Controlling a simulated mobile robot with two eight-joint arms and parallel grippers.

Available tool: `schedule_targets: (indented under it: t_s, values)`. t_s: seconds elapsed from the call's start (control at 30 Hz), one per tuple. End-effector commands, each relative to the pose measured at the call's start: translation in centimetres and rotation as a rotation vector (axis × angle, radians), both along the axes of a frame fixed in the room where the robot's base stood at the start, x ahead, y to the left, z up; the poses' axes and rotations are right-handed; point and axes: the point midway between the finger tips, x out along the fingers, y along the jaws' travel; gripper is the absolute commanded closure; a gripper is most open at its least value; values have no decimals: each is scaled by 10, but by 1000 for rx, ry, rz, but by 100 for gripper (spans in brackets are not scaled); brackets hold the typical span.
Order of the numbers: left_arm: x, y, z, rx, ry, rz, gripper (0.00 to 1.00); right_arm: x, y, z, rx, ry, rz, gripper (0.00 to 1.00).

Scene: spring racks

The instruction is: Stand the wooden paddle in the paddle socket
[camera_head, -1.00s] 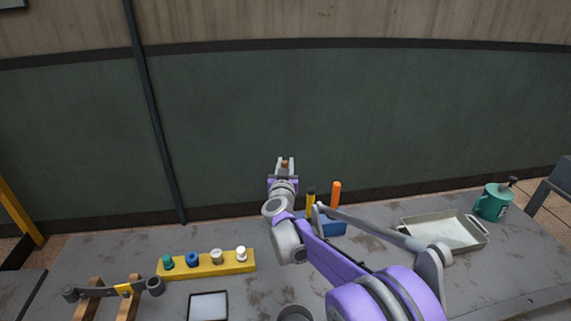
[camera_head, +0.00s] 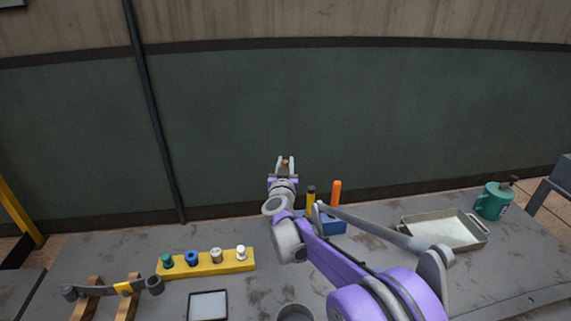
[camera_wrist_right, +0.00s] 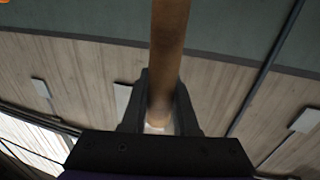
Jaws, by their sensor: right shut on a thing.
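My right gripper (camera_head: 285,164) is raised above the far edge of the workbench, seen against the dark green wall. It is shut on the wooden paddle, whose brown end (camera_head: 285,161) barely shows between the fingers. In the right wrist view the paddle's round wooden shaft (camera_wrist_right: 168,60) runs from the top edge down between the two dark fingers (camera_wrist_right: 160,115). The rest of the paddle is out of view. A round grey open-topped holder (camera_head: 295,312) is cut off at the bottom edge; I cannot tell whether it is the paddle socket. My left gripper is not in view.
A blue block (camera_head: 333,227) with yellow and orange handles stands behind my right arm. A yellow rack (camera_head: 207,269) with several knobs, a wooden stand (camera_head: 82,307) with a grey wrench, a metal tray (camera_head: 410,240) and a green can (camera_head: 493,203) occupy the bench.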

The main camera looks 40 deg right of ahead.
Motion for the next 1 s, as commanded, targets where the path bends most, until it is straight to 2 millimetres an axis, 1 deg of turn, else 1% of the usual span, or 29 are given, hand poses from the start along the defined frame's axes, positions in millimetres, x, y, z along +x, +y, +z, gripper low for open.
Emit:
schedule_targets:
  t_s: [1.0]
  values:
    - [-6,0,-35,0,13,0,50,1,0,-40,0,0,0,100]
